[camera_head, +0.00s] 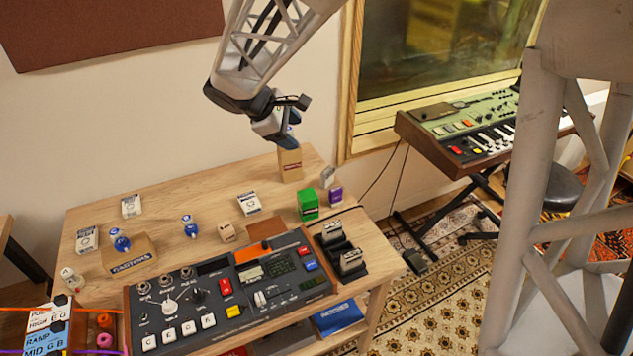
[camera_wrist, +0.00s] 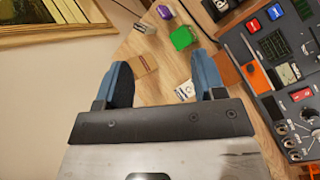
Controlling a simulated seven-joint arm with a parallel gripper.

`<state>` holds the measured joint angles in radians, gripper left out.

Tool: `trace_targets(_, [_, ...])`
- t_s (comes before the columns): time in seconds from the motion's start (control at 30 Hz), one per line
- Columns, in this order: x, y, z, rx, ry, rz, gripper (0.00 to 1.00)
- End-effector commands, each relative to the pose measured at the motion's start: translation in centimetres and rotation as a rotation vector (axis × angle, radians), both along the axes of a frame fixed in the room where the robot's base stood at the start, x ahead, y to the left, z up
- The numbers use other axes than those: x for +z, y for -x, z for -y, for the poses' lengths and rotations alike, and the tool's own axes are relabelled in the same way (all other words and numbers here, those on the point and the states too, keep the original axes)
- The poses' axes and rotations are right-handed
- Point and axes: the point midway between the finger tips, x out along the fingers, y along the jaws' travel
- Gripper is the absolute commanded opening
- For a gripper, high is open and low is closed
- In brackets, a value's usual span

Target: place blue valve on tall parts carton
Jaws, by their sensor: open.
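One blue-and-white valve (camera_head: 190,227) stands on the wooden table, left of centre. Another blue-and-white valve (camera_head: 119,240) is at the low brown carton (camera_head: 134,264) marked CASTORS, seemingly on it. The tall brown carton (camera_head: 290,168) stands at the table's back right. It also shows in the wrist view (camera_wrist: 144,64), beyond the left fingertip. Neither valve shows in the wrist view.
A mixing console (camera_head: 230,290) fills the table's front. A green box (camera_head: 308,204), purple box (camera_head: 335,194) and small white-labelled boxes (camera_head: 248,203) stand around. The wall is close behind the table.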

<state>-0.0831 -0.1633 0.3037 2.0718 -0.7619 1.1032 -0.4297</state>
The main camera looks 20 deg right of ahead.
Motion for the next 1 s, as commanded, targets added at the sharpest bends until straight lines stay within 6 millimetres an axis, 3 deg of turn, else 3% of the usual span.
trace_targets(0.23, [2.0,7.2,-0.6,-0.185,-0.162,0.133,0.63])
trace_targets(0.6, [3.3,17.1,-2.5,-0.472,-0.408,0.313,0.63])
trace_targets(1.0, [3.1,25.8,-5.0,-0.762,-0.657,0.468,0.63])
